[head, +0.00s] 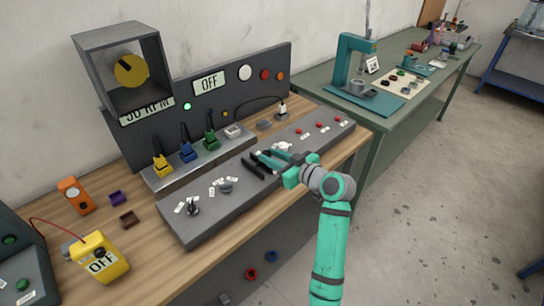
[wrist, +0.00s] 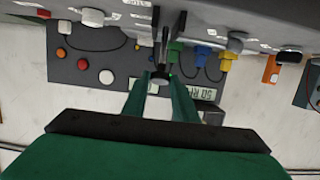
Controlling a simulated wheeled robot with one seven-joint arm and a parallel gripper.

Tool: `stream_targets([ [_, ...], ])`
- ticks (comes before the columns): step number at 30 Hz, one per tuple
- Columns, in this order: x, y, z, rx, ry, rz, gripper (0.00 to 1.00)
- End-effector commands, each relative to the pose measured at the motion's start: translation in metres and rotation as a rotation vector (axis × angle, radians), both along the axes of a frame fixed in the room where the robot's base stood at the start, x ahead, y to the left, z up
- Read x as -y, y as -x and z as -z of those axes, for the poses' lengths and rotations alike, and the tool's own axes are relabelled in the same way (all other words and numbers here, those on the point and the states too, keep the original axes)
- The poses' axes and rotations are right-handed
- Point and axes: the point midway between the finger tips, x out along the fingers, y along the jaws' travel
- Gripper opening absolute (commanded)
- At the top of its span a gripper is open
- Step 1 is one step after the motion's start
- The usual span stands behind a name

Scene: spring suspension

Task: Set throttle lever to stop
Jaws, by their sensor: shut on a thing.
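My gripper (head: 263,162) reaches over the sloped grey control panel (head: 205,222) from the right, at about the panel's middle. In the wrist view, my gripper (wrist: 160,88) has a dark upright lever with a round black end (wrist: 160,74) between its fingers, which I take for the throttle lever. The gripper is shut on it. In the head view the fingers and wrist mostly hide the lever. Small white labels lie beside it, too small to read, so its exact setting cannot be told.
Left of my gripper on the panel are a black knob (head: 193,205) and a grey knob (head: 226,187). Red buttons (head: 302,136) are to the right. Yellow (head: 162,168), blue (head: 187,152) and green (head: 210,139) plugs stand behind.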

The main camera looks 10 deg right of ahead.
Motion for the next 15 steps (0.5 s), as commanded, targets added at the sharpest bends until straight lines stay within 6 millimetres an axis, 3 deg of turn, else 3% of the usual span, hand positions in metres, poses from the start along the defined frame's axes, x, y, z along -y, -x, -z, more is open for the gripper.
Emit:
stream_targets([
  [3,0.0028,0.0017,0.0085,-0.018,0.000,0.003,0.00],
  [4,0.0029,0.0016,0.0087,-0.018,0.000,0.003,0.33],
  [6,0.0026,0.0014,0.0082,-0.017,-0.001,0.003,0.43],
  [15,0.0018,0.0016,0.0041,-0.009,0.000,0.001,0.43],
])
